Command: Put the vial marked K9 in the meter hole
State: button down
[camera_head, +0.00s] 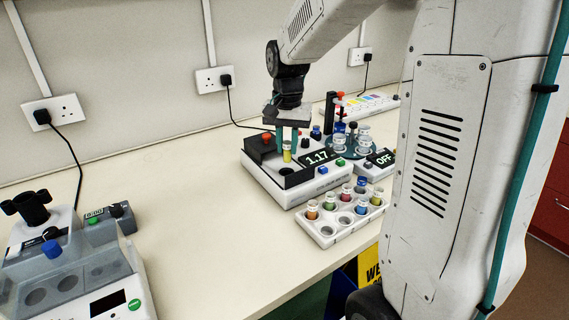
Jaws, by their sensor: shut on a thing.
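My gripper (287,143) points down over the meter, with its teal fingers shut on a small vial (287,155). The vial is upright and has yellow contents. Its marking is too small to read, so I cannot tell whether it says K9. The meter (316,187) is a white box with a dark top and a lit display (316,157) reading 1.17. A dark round opening (285,171) shows on its top just below the vial. The vial's lower end appears just above it; the exact gap is unclear.
A white rack (322,236) in front of the meter holds several capped vials and has some empty holes. A teal round carrier (357,151) with vials and a device reading OFF (382,158) stand to the right. A grey-lidded machine (75,260) stands at left. The bench between is clear.

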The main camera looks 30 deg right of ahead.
aim_at(287, 162)
notch_tip(287, 162, down, 5)
jog(key=shift+a+f, duration=0.1)
jog(key=shift+f, duration=0.1)
jog(key=c, duration=1.3)
grip_release()
jog(key=shift+o, duration=0.2)
jog(key=shift+r, duration=0.1)
notch_tip(287, 162, up, 12)
jog(key=f, duration=0.1)
jog(key=s+a+n, duration=0.4)
jog(key=s+a, duration=0.1)
jog(key=s, duration=0.8)
jog(key=s+a+n+t, duration=0.1)
jog(key=s+a+n, duration=0.4)
jog(key=s, duration=0.7)
jog(key=shift+s+a+f, duration=0.2)
jog(key=shift+s+f, duration=0.2)
